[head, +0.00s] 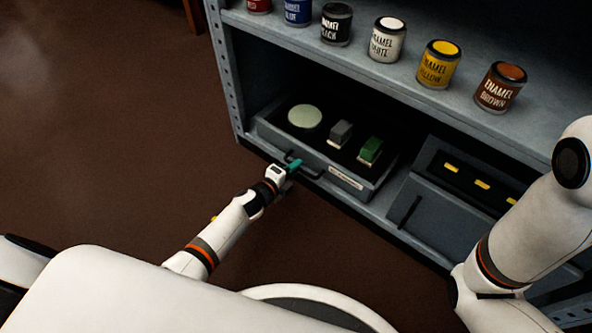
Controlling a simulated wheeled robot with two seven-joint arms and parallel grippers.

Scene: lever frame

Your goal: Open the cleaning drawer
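A grey open-topped drawer (265,130) sits low on the left of the shelf unit, with a pale label on its front whose text I cannot read. Inside it are a pale green round pad (304,116), a grey block (340,133) and a green block (371,149). A dark handle (314,176) stands out from its front. My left gripper (293,167), with a teal finger showing, is at the left end of this handle. Whether it grips the handle is too small to tell. My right arm is at the right edge; its gripper is not in view.
A second grey drawer or box (430,215) with a dark handle and yellow items stands to the right. Several enamel paint cans, including a yellow one (439,64), stand on the shelf above. The brown floor (110,130) at left is clear.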

